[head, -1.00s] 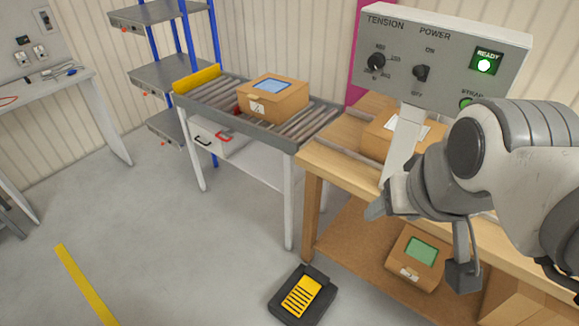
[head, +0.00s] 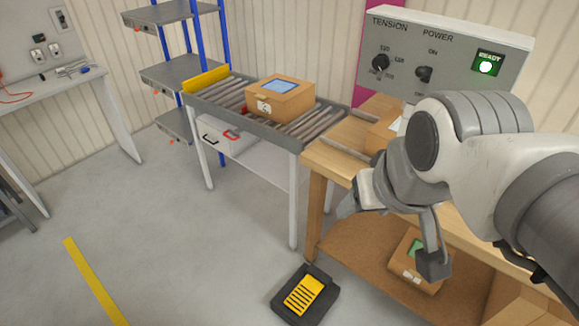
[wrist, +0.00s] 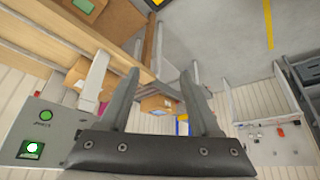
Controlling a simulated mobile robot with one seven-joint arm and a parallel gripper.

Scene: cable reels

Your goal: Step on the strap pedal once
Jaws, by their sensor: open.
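The strap pedal (head: 305,295) is a black floor pedal with a striped yellow plate. It lies on the grey floor at the bottom middle of the head view, in front of the wooden bench. My gripper (head: 388,238) is open and empty, above and to the right of the pedal and apart from it, in front of the bench edge. In the wrist view, the gripper's (wrist: 160,88) two fingers stand apart with nothing held. The control panel (head: 450,50) has its green READY lamp (head: 487,65) lit. My arm hides the panel's lower right part.
The wooden bench (head: 330,165) has a lower shelf holding a carton (head: 408,275). A roller conveyor (head: 225,98) carries another carton (head: 280,100). Its white legs stand behind the pedal. The floor left of the pedal is clear, with a yellow line (head: 92,280).

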